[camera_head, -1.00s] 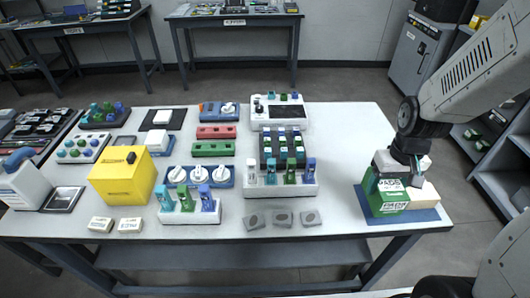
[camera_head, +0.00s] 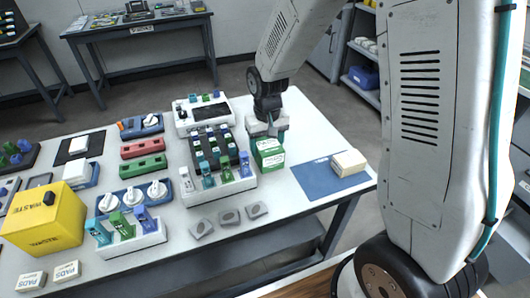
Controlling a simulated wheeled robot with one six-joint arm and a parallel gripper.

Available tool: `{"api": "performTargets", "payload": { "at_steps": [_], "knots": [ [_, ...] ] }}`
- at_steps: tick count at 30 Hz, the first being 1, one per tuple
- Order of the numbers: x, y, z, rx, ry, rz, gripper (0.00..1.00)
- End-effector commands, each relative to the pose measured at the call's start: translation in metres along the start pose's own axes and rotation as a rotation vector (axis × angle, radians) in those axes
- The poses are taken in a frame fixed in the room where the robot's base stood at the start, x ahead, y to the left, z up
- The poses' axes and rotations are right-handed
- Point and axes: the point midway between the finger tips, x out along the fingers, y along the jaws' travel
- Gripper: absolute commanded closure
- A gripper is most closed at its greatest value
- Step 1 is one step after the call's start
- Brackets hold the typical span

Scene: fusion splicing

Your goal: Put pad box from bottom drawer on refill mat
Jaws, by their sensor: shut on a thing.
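The pad box, a green box (camera_head: 268,153) with white label areas, is at the right part of the table, close to the left back corner of the blue refill mat (camera_head: 313,182). My gripper (camera_head: 266,129) comes down from above and is shut on the green box. The box appears outside the mat's edge; whether its bottom touches the table cannot be told. The fingertips are partly hidden behind the box. A cream box (camera_head: 348,163) lies on the right end of the mat. The mat's left and front area is bare.
Left of the box stands a white rack (camera_head: 217,190) with coloured upright pieces, close by. Several grey pieces (camera_head: 229,217) lie at the front edge. A yellow waste box (camera_head: 43,217) and small pads boxes (camera_head: 66,271) are at the left.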

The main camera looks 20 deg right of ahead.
Motion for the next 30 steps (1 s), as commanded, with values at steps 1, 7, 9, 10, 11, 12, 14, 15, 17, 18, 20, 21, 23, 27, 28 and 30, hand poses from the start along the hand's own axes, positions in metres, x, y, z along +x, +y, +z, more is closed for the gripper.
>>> {"api": "performTargets", "payload": {
  "at_steps": [1,7,9,10,11,12,14,15,17,18,20,21,23,27,28,30],
  "knots": [
    [0.001,-0.005,-0.005,-0.003,-0.001,0.000,0.62],
    [0.033,-0.004,-0.004,-0.001,-0.003,0.000,0.62],
    [0.036,-0.004,-0.004,-0.001,0.000,0.000,0.62],
    [0.036,-0.004,-0.005,-0.001,0.000,0.000,0.62],
    [0.036,-0.004,-0.005,-0.001,0.001,0.000,0.62],
    [0.036,-0.004,-0.005,-0.001,0.001,0.000,0.62],
    [0.036,-0.004,-0.005,-0.001,0.001,0.000,0.62],
    [0.036,-0.004,-0.005,-0.001,0.001,0.000,0.62],
    [0.037,-0.004,-0.004,-0.001,0.000,0.000,0.62],
    [0.038,-0.004,-0.004,-0.001,-0.001,0.000,0.62],
    [0.039,-0.004,-0.004,-0.001,-0.001,0.000,0.28],
    [0.039,-0.004,-0.004,-0.001,0.000,0.000,0.17],
    [0.039,-0.004,-0.004,-0.001,0.000,0.000,0.15],
    [0.038,-0.004,-0.004,-0.001,0.000,0.000,0.15],
    [0.038,-0.004,-0.004,-0.001,0.000,0.000,0.15],
    [0.038,-0.004,-0.004,-0.001,0.000,0.000,0.15]
  ]
}}
